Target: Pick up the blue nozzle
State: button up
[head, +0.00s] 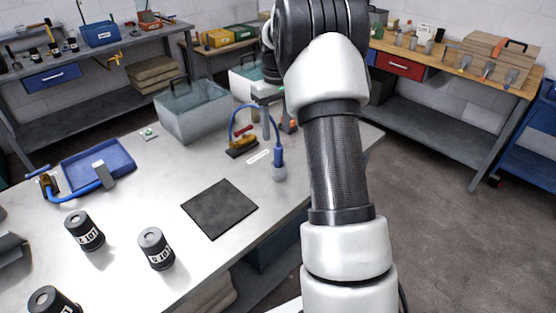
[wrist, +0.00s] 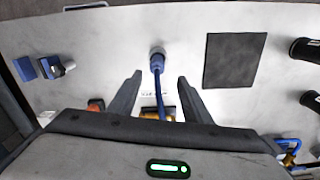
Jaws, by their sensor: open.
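The blue nozzle (head: 279,157) stands upright on the light grey table, with a grey round end at its bottom. A blue hose arches from its top to a yellow-brown base with a red part (head: 242,146). In the wrist view the nozzle (wrist: 157,62) lies ahead of my gripper (wrist: 160,76), roughly centred between the two fingertips. My gripper is open, with nothing held; the hose runs back between the fingers. I cannot tell how high the fingers are above the nozzle. In the head view my arm hides most of the gripper.
A dark square mat (head: 220,209) lies beside the nozzle. Several black labelled canisters (head: 156,248) stand nearer the front. A clear bin (head: 192,109) and a blue tray (head: 98,165) are farther back. In the wrist view, small blue items (wrist: 48,66) lie left.

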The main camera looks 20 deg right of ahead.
aim_at(279, 143)
notch_tip(279, 143, down, 4)
jog(key=shift+r, duration=0.15)
jog(key=shift+s+d+f+p, duration=0.1)
jog(key=shift+d+f+p, duration=0.1)
jog(key=shift+f, duration=1.2)
jog(key=shift+d+f+p, duration=0.1)
jog(key=shift+d+f, duration=0.05)
jog(key=shift+f, duration=1.2)
grip_shut()
jog(key=shift+r, duration=0.1)
